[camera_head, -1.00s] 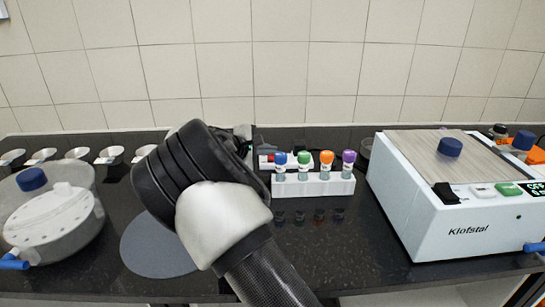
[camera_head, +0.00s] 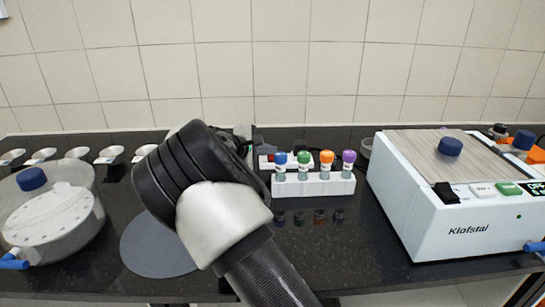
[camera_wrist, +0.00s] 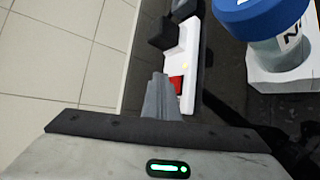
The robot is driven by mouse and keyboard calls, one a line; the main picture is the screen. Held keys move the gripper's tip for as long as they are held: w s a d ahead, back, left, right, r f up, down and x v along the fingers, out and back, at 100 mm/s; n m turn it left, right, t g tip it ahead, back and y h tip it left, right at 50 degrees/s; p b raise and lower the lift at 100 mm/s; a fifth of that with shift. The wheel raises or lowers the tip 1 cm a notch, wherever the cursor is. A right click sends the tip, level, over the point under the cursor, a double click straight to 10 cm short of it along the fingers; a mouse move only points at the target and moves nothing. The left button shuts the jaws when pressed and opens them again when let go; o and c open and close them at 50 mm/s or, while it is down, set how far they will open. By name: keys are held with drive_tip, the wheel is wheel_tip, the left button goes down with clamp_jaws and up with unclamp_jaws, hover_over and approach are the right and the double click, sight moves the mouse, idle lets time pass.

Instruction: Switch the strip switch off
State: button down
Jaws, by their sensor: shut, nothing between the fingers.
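The power strip (camera_wrist: 189,60) is white and lies along the wall in the wrist view. Its red switch (camera_wrist: 176,85) shows right beside my gripper's fingertips. My gripper (camera_wrist: 158,82) is shut and empty, with its tips over the strip's near end; I cannot tell whether they touch the switch. In the head view, a small part of the strip (camera_head: 264,166) shows behind the tube rack, with a bit of red on it. My arm hides the gripper there.
The white tube rack (camera_head: 313,188) with several coloured-cap tubes stands close in front of the strip. A black plug (camera_wrist: 163,33) sits on the strip. The Klofstal shaker (camera_head: 455,235) stands at right, a lidded pot (camera_head: 85,238) at left, and small metal pans behind it.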

drive_tip(key=shift+w+f, duration=0.15)
drive_tip(key=shift+f, duration=0.2)
drive_tip(key=shift+w+f, duration=0.1)
drive_tip(key=shift+f, duration=0.1)
idle(0.5)
drive_tip(key=shift+s+r, duration=0.3)
drive_tip(key=shift+r, duration=0.25)
idle(0.3)
drive_tip(key=r, duration=0.1)
drive_tip(key=s+r+p, duration=0.1)
drive_tip(key=r, duration=0.1)
drive_tip(key=s+r, duration=0.1)
drive_tip(key=shift+s+r, duration=0.1)
drive_tip(key=shift+r, duration=0.2)
idle(0.3)
